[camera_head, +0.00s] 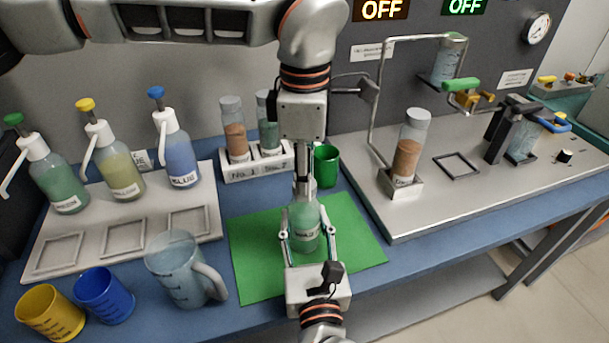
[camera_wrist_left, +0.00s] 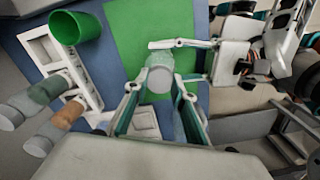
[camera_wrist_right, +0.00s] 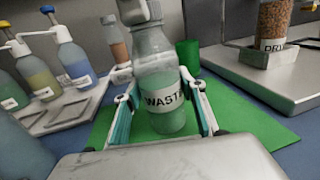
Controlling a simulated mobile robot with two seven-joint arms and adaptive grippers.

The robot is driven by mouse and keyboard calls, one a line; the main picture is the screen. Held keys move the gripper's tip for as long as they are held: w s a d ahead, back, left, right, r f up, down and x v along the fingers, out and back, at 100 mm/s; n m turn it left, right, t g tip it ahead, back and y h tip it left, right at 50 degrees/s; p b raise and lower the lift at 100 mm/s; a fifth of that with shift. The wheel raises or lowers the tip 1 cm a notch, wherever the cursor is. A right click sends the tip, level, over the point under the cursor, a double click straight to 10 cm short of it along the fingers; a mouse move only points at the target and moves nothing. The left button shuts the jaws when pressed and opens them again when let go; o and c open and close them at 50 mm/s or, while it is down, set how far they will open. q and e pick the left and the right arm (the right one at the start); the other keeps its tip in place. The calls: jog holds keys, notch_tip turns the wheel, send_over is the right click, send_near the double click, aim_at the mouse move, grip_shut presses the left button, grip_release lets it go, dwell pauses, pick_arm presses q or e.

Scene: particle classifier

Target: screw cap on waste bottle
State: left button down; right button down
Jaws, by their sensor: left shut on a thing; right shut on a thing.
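The waste bottle (camera_head: 305,222) stands upright on the green mat, clear with greenish contents and a label that reads "WAST" in the right wrist view (camera_wrist_right: 165,118). My right gripper (camera_head: 305,240) is shut on the bottle's body from the front, one finger on each side. My left gripper (camera_head: 304,188) points down from directly above and is shut at the bottle's top. The pale grey cap (camera_wrist_left: 160,76) shows between its fingers in the left wrist view. The cap is mostly hidden in the head view. I cannot tell how the cap sits on the neck.
The green mat (camera_head: 255,262) lies under the bottle. A green cup (camera_head: 326,165) and a rack (camera_head: 250,172) with two sample bottles stand behind. Wash bottles (camera_head: 176,150) and a jug (camera_head: 180,272) are at left. A metal platform (camera_head: 470,205) is at right.

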pick_arm(q)
jog(key=m, duration=0.4)
jog(key=shift+m, duration=0.3)
jog(key=c, duration=1.7)
grip_release()
jog(key=shift+r, duration=2.25)
